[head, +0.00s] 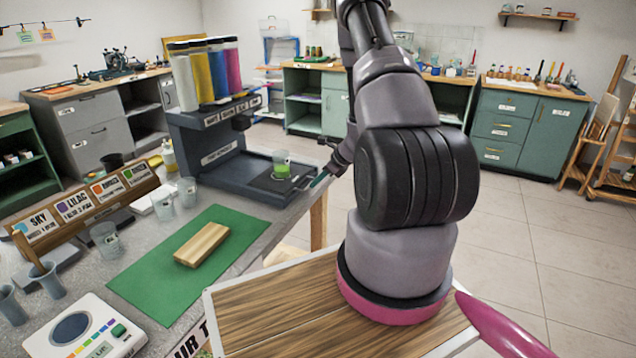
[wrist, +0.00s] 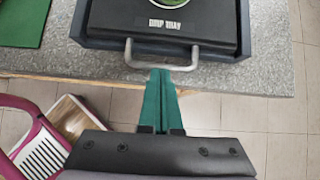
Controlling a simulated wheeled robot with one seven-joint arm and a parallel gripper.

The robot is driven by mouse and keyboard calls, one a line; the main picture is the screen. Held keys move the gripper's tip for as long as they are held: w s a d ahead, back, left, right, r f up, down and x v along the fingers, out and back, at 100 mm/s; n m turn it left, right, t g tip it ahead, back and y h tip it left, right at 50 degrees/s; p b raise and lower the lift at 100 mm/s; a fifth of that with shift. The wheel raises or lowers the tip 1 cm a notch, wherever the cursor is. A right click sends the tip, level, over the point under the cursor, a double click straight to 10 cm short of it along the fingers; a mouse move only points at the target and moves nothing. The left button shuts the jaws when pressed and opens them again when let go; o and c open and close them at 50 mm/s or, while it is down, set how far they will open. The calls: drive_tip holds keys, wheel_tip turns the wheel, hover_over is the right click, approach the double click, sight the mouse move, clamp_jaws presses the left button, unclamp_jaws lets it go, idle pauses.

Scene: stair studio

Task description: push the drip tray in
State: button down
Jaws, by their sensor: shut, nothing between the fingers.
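The black drip tray (wrist: 112,24) lies at the top of the wrist view, with a "DRIP TRAY" label and a grey loop handle (wrist: 130,56) at its front. In the head view the drip tray (head: 262,183) is at the foot of the dark dispenser (head: 205,150). A clear cup (head: 281,168) with green liquid stands on it. My gripper (wrist: 160,72) has its green fingers together and empty, with the tips at the middle of the handle bar. I cannot tell whether they touch it. In the head view my gripper (head: 322,178) is partly hidden by my arm.
The grey bench (head: 237,225) carries a green mat (head: 165,265) with a wooden block (head: 202,244), a scale (head: 85,330) and several empty cups. A rack of paint labels (head: 85,208) stands at the left. Open floor lies right of the bench.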

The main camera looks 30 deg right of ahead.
sight(276, 170)
drive_tip(key=w+a, duration=0.3)
drive_tip(key=w, duration=0.1)
drive_tip(key=w+a, duration=0.3)
drive_tip(key=w, duration=0.1)
drive_tip(key=w+a, duration=0.3)
drive_tip(key=w, duration=0.1)
drive_tip(key=shift+w+a, duration=0.15)
drive_tip(key=shift+a, duration=0.2)
drive_tip(key=shift+w, duration=0.1)
drive_tip(key=shift+a, duration=0.15)
drive_tip(key=shift+r, duration=0.1)
